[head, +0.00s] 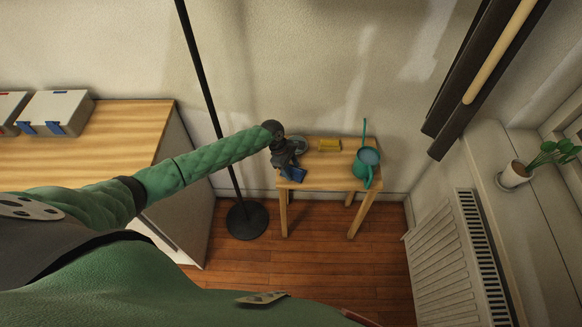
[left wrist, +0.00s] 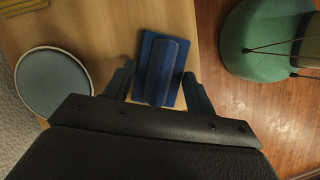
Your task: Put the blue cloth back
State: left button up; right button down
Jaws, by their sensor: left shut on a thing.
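The blue cloth (head: 293,174) lies at the front left of a small wooden table (head: 325,178). In the left wrist view the cloth (left wrist: 162,70) shows as a dark blue flat piece with a raised fold along its middle, above the wooden surface. My left gripper (head: 290,168) is over the table's left side. Whether the cloth still touches the table is hard to tell. My right gripper is in neither view.
A round grey-blue dish (left wrist: 55,82) sits beside the gripper. A yellow block (head: 329,144) and a teal watering can (head: 366,165) stand on the table. A black pole with a round base (head: 247,220) rises left of it. A radiator (head: 450,262) stands to the right.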

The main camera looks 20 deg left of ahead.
pick_arm(q)
jog(key=o, duration=0.9)
